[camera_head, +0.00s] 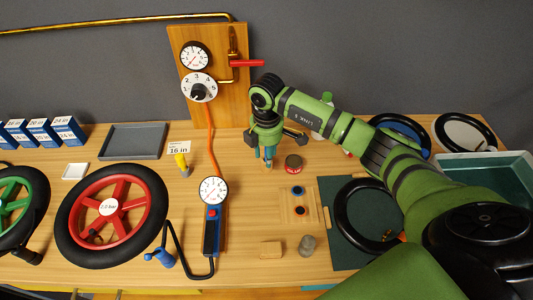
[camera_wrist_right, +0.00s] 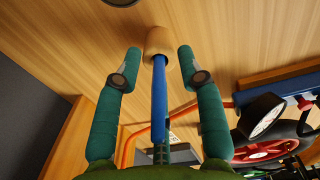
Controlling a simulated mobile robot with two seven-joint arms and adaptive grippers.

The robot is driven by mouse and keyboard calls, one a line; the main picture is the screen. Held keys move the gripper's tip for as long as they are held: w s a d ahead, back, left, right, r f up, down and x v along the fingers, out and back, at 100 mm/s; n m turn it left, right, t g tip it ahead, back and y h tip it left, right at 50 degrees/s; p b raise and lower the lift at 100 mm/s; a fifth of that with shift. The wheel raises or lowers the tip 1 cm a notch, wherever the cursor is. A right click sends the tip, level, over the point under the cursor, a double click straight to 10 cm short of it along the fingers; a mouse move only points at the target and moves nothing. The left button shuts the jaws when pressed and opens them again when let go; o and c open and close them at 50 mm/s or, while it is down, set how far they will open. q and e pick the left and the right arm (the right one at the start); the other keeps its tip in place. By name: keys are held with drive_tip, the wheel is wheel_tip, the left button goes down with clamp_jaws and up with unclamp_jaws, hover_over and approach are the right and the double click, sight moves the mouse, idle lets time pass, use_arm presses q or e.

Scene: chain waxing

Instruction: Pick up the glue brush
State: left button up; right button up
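My right gripper (camera_head: 268,160) points down over the middle of the table, left of a red-and-dark tin. In the right wrist view its two teal fingers (camera_wrist_right: 159,54) are apart, one on each side of an upright-looking blue stick (camera_wrist_right: 159,100) with a tan round end (camera_wrist_right: 158,42). The stick looks like the glue brush. Gaps show between the stick and both fingers. In the head view the gripper and arm hide the brush. My left gripper is not in view.
The tin (camera_head: 293,163) stands close to the right gripper. A pressure gauge (camera_head: 212,190) with an orange hose, a red wheel (camera_head: 112,206) and a grey tray (camera_head: 133,141) lie left. A wooden board (camera_head: 298,203) and a dark green mat (camera_head: 345,258) lie in front.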

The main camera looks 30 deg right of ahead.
clamp_jaws()
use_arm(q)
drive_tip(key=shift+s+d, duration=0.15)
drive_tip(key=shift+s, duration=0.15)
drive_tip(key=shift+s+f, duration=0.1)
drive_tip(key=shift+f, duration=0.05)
use_arm(e)
drive_tip(key=shift+w+r, duration=0.1)
drive_tip(key=shift+r+b, duration=0.25)
drive_tip(key=shift+b, duration=0.05)
wheel_tip(320, 180, up, 3)
drive_tip(key=shift+d+r+b, duration=0.15)
drive_tip(key=shift+b, duration=0.9)
use_arm(q)
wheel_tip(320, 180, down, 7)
drive_tip(key=b, duration=0.4)
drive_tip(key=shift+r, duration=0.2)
use_arm(e)
drive_tip(key=s+d+r, duration=0.7)
drive_tip(key=s+d, duration=0.1)
drive_tip(key=shift+d, duration=0.25)
